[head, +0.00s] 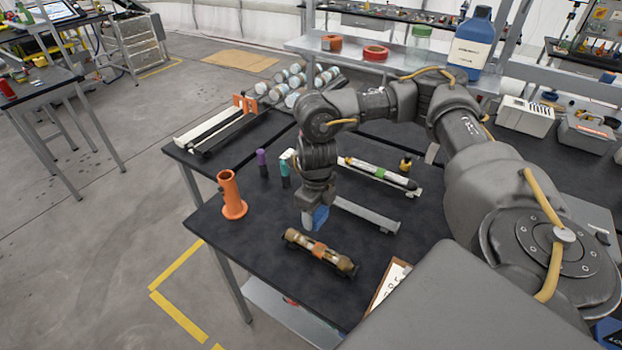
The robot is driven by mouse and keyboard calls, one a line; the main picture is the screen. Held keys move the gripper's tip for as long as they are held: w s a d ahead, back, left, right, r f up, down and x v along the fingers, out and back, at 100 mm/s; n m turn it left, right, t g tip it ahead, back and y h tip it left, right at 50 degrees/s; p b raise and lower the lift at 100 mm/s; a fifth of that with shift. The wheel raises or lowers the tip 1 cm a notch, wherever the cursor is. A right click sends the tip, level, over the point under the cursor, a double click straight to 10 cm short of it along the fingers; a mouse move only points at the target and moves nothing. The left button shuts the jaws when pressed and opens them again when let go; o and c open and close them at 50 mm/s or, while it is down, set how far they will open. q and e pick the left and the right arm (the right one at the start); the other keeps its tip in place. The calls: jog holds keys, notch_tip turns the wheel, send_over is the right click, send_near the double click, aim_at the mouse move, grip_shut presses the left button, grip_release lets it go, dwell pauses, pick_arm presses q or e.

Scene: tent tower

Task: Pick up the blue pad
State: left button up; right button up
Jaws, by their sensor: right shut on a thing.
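The blue pad (320,217) is a small blue piece at the tip of my right gripper (313,216). My right gripper points down over the dark table and is shut on the pad, its fingers partly hiding it. I cannot tell whether the pad is clear of the table top. It is between the orange stand and the grey rail, just behind the brown cylinder. My left gripper is not in the picture.
The dark table (215,225) holds an orange stand (231,196), a brown cylinder with an orange band (318,252), a grey rail (365,213), a white tube on a rail (377,172) and a purple-topped bottle (262,162). A shelf with a blue bottle (472,46) stands behind.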

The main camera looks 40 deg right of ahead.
jog(key=shift+s+a+r+b, duration=0.1)
jog(key=shift+s+a+r, duration=0.35)
jog(key=shift+s, duration=0.35)
jog(key=shift+s+a+r+b, duration=0.1)
jog(key=shift+s+a+r, duration=0.3)
jog(key=shift+s, duration=0.35)
jog(key=shift+s+a+r+b, duration=0.1)
jog(key=shift+s+a+r, duration=0.35)
jog(key=shift+s, duration=0.35)
jog(key=shift+f, duration=0.1)
